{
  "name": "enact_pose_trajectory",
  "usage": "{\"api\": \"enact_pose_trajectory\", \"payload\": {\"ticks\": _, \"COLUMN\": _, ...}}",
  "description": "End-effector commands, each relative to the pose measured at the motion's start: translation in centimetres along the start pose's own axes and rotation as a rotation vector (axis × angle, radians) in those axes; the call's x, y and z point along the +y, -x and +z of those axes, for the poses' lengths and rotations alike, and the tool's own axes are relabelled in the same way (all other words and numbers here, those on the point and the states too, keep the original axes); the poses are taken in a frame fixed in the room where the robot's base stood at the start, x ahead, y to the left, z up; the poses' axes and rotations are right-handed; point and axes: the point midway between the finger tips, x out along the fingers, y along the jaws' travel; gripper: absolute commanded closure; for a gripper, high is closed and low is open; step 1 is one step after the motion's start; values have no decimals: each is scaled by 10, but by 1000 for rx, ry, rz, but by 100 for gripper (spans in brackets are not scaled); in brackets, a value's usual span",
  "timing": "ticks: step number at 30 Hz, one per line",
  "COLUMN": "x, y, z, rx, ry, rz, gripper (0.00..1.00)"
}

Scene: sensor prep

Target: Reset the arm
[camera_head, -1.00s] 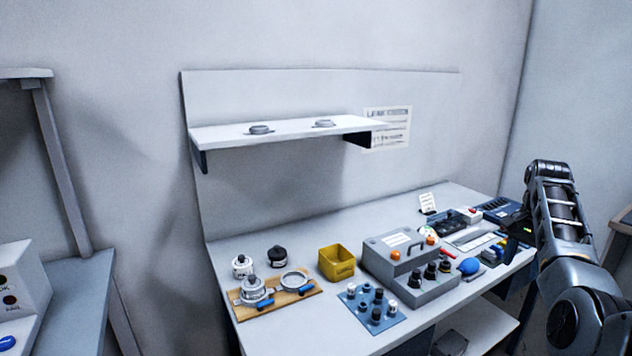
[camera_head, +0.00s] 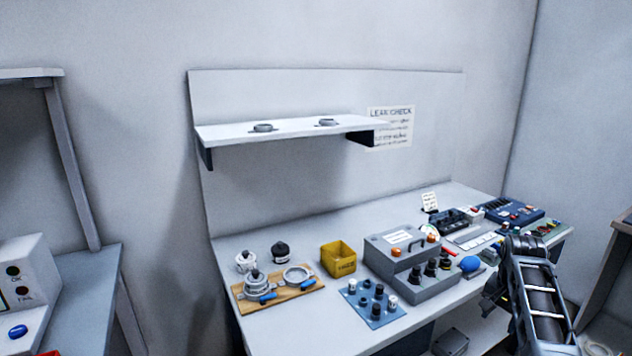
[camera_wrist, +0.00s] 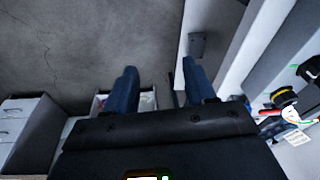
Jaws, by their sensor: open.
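My arm (camera_head: 540,295) shows at the lower right of the head view, folded in front of the bench's right end. Its far end is low, near the bench's front edge, and the fingers are not clear there. In the wrist view my gripper (camera_wrist: 158,82) shows two dark blue fingers standing apart, with nothing between them. Beyond them lies grey floor (camera_wrist: 90,40). The gripper is open and empty.
The bench (camera_head: 340,325) carries a grey case (camera_head: 405,245), a yellow bin (camera_head: 338,260), a wooden board (camera_head: 300,296) with metal fittings and a blue mat (camera_head: 352,299) with several small parts. A shelf (camera_head: 220,132) hangs above. A side table (camera_head: 85,290) stands left.

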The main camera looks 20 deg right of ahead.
Motion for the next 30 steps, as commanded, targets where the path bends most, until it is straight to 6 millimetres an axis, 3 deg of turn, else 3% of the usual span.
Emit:
{"api": "enact_pose_trajectory", "payload": {"ticks": 1, "x": 4, "y": -18, "z": 21, "rx": 21, "ry": 37, "rz": -6, "gripper": 45}}
{"api": "enact_pose_trajectory", "payload": {"ticks": 6, "x": 12, "y": -58, "z": 80, "rx": 128, "ry": 167, "rz": -61, "gripper": 45}}
{"api": "enact_pose_trajectory", "payload": {"ticks": 14, "x": 37, "y": -86, "z": 174, "rx": 282, "ry": 375, "rz": -160, "gripper": 45}}
{"api": "enact_pose_trajectory", "payload": {"ticks": 19, "x": 60, "y": -83, "z": 234, "rx": 377, "ry": 509, "rz": -239, "gripper": 45}}
{"api": "enact_pose_trajectory", "payload": {"ticks": 23, "x": 80, "y": -69, "z": 278, "rx": 446, "ry": 605, "rz": -306, "gripper": 45}}
{"api": "enact_pose_trajectory", "payload": {"ticks": 30, "x": 121, "y": -22, "z": 352, "rx": 566, "ry": 766, "rz": -445, "gripper": 45}}
